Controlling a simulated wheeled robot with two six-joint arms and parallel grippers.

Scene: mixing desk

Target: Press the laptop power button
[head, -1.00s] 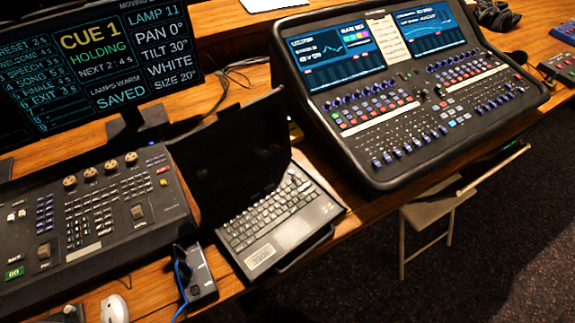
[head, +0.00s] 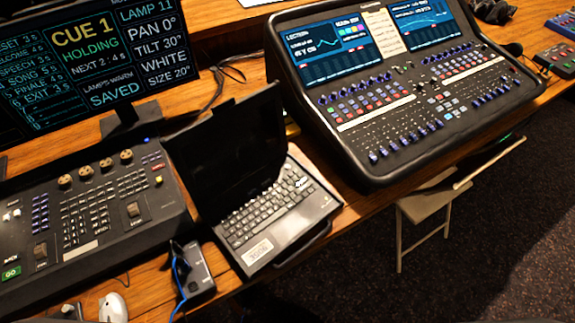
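The black laptop (head: 262,243) stands open on the wooden desk in the head view, between the lighting board and the large mixing console. Its screen (head: 227,150) is dark. Its keyboard (head: 267,208) faces up, with a pale label on the palm rest. I cannot clearly make out the power button among the keys and the bright glare near the keyboard's upper right. Neither my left gripper nor my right gripper is in view.
A lighting board (head: 95,207) stands left of the laptop, below a cue monitor (head: 95,60). A small dark box (head: 198,272) with a blue cable lies by the laptop's left front corner. The mixing console (head: 400,100) stands to the right. A folding chair (head: 430,205) is by the desk edge.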

